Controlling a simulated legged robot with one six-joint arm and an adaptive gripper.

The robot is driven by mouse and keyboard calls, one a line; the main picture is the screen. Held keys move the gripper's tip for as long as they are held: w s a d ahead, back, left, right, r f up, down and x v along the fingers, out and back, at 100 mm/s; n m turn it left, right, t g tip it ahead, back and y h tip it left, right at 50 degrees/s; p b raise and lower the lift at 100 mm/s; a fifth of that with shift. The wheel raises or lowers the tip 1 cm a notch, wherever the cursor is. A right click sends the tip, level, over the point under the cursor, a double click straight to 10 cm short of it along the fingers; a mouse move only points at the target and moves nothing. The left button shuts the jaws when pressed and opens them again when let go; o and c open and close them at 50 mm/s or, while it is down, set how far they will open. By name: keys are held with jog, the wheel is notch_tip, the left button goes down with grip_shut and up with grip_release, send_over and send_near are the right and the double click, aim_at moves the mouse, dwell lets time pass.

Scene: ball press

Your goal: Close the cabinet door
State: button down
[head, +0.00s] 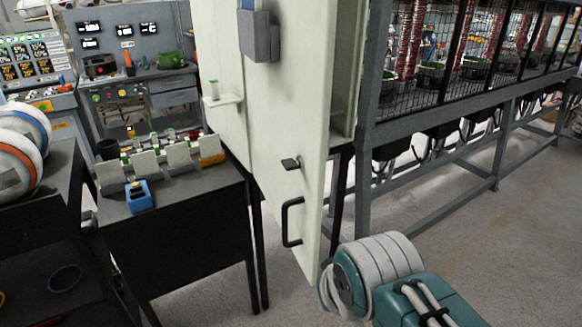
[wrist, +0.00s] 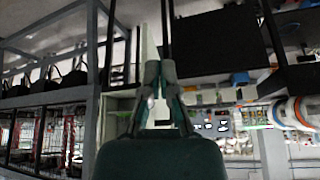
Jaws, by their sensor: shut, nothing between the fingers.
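The cabinet door (head: 285,125) is a tall pale green panel in the middle of the head view. It stands open, its free edge swung out toward me, with a strip of the cabinet's interior (head: 346,70) showing to its right. A black handle (head: 290,222) and a small dark latch (head: 291,163) are on its face. My arm shows at the bottom right, beside the door's lower free edge; the gripper end is not clear there. In the wrist view, which looks upside down, my gripper (wrist: 159,70) is shut and empty. Contact with the door cannot be told.
A black table (head: 185,220) with small devices stands left of the door. A grey metal frame with mesh (head: 450,115) stands at the right. A dark shelf with rounded white objects (head: 20,150) is at the far left. Open floor (head: 480,250) lies at the lower right.

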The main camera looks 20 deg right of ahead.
jog(key=w+a+r+m+g+h, duration=0.25)
jog(key=w+a+r+m, duration=0.2)
jog(key=w+m, duration=0.35)
jog(key=w+a+r+m+g+h, duration=0.2)
jog(key=w+a+r+m+g, duration=0.1)
jog(key=w+r+m, duration=0.5)
send_over(310, 237)
jog(key=a, duration=0.2)
jog(key=shift+m, duration=0.4)
jog(key=shift+f, duration=5.55)
